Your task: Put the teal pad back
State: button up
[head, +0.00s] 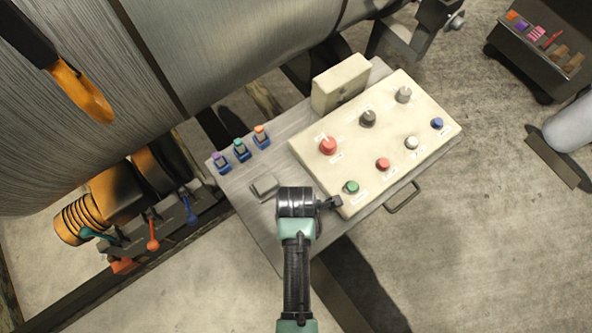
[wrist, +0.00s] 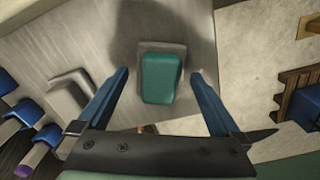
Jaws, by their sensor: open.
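In the wrist view, the teal pad (wrist: 160,80) is a rounded block on a grey rest on the grey tabletop (wrist: 70,35). My gripper (wrist: 160,72) is open, with one blue finger on each side of the pad. Gaps show between the pad and both fingers; I cannot tell how high the fingertips are. A second grey rest (wrist: 70,95) lies left of the left finger, with no coloured pad on it; it also shows in the head view (head: 264,187). In the head view, my wrist hides the teal pad and the fingers.
A cream control box (head: 385,140) with several knobs stands right of my wrist. Blue holders with purple (head: 219,159), teal (head: 239,147) and orange (head: 260,134) pieces line the table's left edge. A big drum (head: 240,40) is behind. Coloured levers (head: 153,240) stand left of the table.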

jog(key=shift+r, duration=0.1)
notch_tip(320, 180, up, 12)
jog(key=w+r+m+t, duration=0.5)
jog(key=w+r+t, duration=0.2)
jog(key=w+r, duration=0.6)
jog(key=w+r+m+t, duration=0.55)
jog(key=w+r, duration=0.35)
jog(key=r, duration=0.7)
notch_tip(320, 180, up, 17)
jog(key=m+t, duration=0.4)
jog(key=t, duration=0.3)
jog(key=s+r+m+t, duration=0.3)
jog(key=s+r, duration=0.3)
jog(key=r, duration=0.4)
jog(key=s+r+m+t, duration=0.3)
jog(key=s+r+t, duration=0.2)
jog(key=r, duration=0.5)
jog(key=shift+s+r, duration=0.2)
jog(key=shift+s, duration=0.5)
